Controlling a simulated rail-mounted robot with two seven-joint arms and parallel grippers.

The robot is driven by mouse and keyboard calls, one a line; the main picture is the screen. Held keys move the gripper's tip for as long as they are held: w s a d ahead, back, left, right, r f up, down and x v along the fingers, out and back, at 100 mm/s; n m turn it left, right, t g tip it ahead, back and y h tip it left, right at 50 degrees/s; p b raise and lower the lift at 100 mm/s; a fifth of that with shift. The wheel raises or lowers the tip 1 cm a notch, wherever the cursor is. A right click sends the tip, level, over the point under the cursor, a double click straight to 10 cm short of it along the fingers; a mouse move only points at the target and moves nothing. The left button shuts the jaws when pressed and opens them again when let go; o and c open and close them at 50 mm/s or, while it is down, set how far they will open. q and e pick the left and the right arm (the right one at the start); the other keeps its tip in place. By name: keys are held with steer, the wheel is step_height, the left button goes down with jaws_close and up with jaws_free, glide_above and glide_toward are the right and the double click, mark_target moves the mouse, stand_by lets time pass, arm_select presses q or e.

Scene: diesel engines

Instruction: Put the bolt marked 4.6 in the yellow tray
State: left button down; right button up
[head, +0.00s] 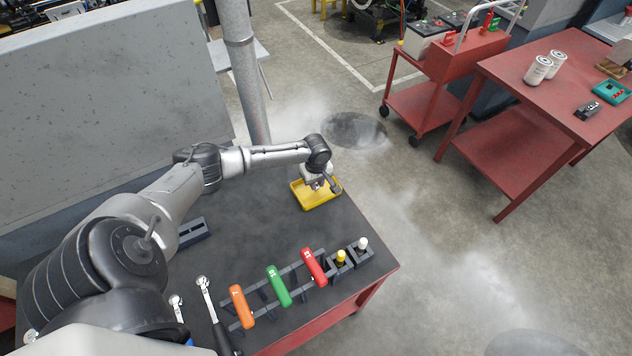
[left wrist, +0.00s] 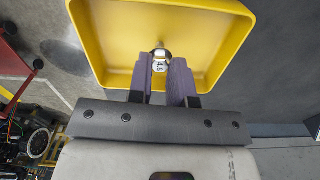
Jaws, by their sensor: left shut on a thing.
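The yellow tray (head: 306,204) lies at the far right of the dark tabletop. It also shows in the left wrist view (left wrist: 110,38), just beyond my fingers. My left gripper (head: 318,184) is above the tray. In the left wrist view its two fingers (left wrist: 163,74) are shut on a small metal bolt (left wrist: 161,58). The bolt's pale face shows a small rotated marking that looks like 4.6. The bolt appears over the tray; its height above the tray floor is hard to tell. My right gripper is not in view.
An orange (head: 241,307), a green (head: 278,286) and a red handle (head: 314,267) sit in a rack near the table's front. Yellow-topped (head: 341,257) and white-topped (head: 362,244) pieces stand beside it. A grey pole (head: 243,70) rises behind the table.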

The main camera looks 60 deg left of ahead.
arm_select(q)
steer(key=shift+f, duration=0.1)
steer(key=c, duration=1)
jaws_free()
steer(key=shift+c, duration=0.2)
step_height(320, 180, up, 12)
steer(key=shift+p, duration=0.4)
